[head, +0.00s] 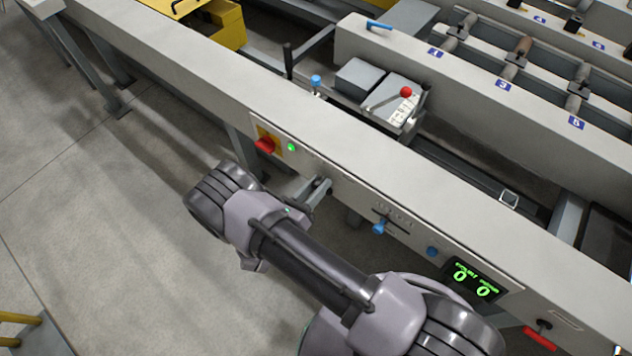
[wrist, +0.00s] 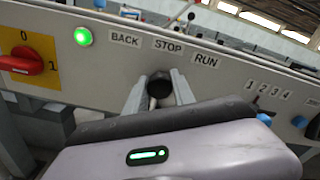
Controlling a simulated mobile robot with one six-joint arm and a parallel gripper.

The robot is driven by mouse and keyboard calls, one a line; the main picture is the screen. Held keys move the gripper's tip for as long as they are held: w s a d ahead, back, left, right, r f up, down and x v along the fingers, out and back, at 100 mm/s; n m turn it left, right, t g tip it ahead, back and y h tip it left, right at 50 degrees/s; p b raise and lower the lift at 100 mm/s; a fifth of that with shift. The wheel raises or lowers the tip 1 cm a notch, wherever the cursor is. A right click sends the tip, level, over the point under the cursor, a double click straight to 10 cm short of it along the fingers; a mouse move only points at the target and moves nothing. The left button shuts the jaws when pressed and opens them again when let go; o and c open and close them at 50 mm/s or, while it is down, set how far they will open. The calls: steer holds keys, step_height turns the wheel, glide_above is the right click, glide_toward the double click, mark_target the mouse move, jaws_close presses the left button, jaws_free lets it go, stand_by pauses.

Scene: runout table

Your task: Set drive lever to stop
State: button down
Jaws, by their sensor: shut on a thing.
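The drive lever's black knob (wrist: 160,86) shows in the wrist view on the grey front panel, below the labels BACK, STOP and RUN. It appears closest to the STOP label (wrist: 168,46), a little left of its middle. My gripper (wrist: 157,92) has one finger on each side of the knob and is shut on it. In the head view my gripper (head: 317,190) reaches the panel from the front. The lever's shaft and slot are hidden behind the knob and fingers.
A red rotary switch (head: 265,145) and a lit green lamp (head: 291,147) sit left of my gripper. Open floor is in front.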

steer(key=shift+s+f, duration=0.1)
steer(key=c, duration=1.1)
jaws_free()
steer(key=shift+s, duration=0.1)
steer(key=p+v, duration=0.2)
steer(key=v, duration=1.5)
steer(key=shift+s+a, duration=0.15)
steer(key=shift+s, duration=0.05)
